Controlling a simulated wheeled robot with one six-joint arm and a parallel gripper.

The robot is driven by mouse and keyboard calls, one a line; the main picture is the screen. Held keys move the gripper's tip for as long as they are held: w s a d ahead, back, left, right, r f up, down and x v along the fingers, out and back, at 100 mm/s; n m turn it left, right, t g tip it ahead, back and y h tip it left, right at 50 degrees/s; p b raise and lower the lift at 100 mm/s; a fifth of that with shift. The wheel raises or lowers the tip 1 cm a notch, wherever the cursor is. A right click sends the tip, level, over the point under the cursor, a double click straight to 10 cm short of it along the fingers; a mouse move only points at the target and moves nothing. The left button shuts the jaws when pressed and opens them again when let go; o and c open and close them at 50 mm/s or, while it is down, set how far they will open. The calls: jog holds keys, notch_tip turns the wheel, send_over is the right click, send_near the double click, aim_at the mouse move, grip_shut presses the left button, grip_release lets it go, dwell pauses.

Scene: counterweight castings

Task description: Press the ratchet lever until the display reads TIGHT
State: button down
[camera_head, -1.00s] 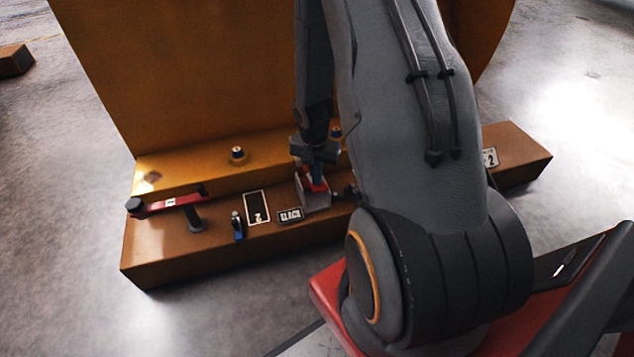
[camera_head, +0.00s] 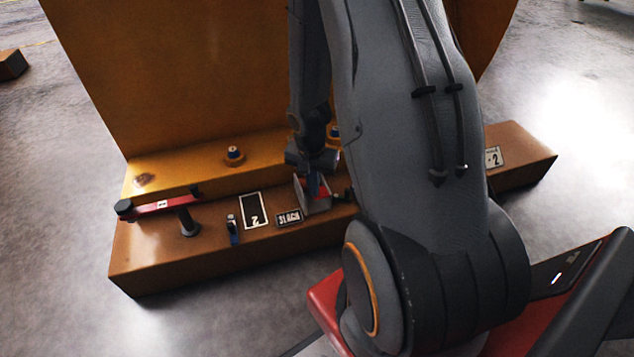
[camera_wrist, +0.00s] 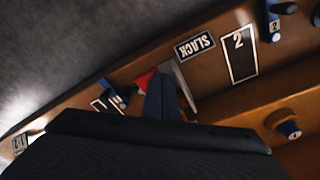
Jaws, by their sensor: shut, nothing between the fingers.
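The display (camera_head: 289,218) is a small dark plate with white letters reading SLACK; it also shows upside down in the wrist view (camera_wrist: 195,46). Beside it, a red lever part (camera_wrist: 146,78) sits by a pale grey plate (camera_head: 318,200) on the brown casting. My gripper (camera_head: 315,188) is shut and empty, pointing down at the red part. In the wrist view its fingers (camera_wrist: 160,98) overlap the red part and cover much of it; I cannot tell whether they touch it.
A red bar on a black post (camera_head: 165,208) stands at the casting's left end. A knob (camera_head: 234,156) sits on the yellow ledge. The yellow wall rises behind.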

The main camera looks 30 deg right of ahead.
jog(key=shift+s+a, duration=0.15)
notch_tip(320, 180, up, 8)
jog(key=p, duration=0.4)
jog(key=shift+s+a, duration=0.2)
jog(key=shift+a, duration=0.1)
jog(key=shift+f, duration=0.1)
dwell(0.5)
